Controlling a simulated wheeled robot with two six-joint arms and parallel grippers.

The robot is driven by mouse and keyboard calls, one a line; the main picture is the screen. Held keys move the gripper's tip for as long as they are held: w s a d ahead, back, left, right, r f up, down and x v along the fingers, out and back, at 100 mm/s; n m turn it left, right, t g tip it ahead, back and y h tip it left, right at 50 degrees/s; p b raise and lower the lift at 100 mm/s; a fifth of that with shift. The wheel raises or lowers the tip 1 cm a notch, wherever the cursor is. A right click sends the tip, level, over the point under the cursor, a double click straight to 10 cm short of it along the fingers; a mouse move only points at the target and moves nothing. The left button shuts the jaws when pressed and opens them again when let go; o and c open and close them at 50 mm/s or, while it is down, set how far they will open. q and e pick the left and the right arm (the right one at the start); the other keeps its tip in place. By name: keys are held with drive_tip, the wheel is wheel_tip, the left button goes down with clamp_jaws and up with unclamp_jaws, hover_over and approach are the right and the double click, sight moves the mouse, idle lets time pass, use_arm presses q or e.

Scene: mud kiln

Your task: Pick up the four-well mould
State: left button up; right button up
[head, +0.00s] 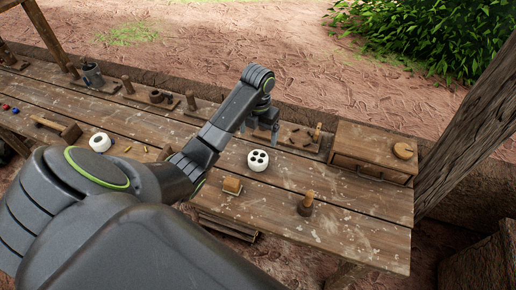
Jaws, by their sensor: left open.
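The four-well mould (258,160) is a small white round block with several dark holes in its top. My left arm reaches across the bench from the lower left. My left gripper (262,132) hangs pointing down just behind the mould, apart from it as far as I can see. It is open, with nothing visible between its fingers. My right gripper is not in view.
A similar white round piece (100,142) stands at the left. A wooden box (370,150) with a drawer is at the right. A wooden stamp (305,204) and a small wooden block (232,185) sit in front of the mould. The bench's right front is mostly clear.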

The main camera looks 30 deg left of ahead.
use_arm(q)
drive_tip(key=b, duration=0.7)
hover_over(258, 157)
wheel_tip(258, 157, down, 8)
drive_tip(key=shift+s+r, duration=0.15)
drive_tip(key=shift+f+p, duration=0.35)
drive_tip(key=shift+f, duration=0.1)
wheel_tip(258, 157, down, 4)
drive_tip(key=shift+f+p, duration=0.15)
drive_tip(key=shift+p, duration=0.2)
drive_tip(key=c, duration=1.2)
drive_tip(key=shift+w+r, duration=0.2)
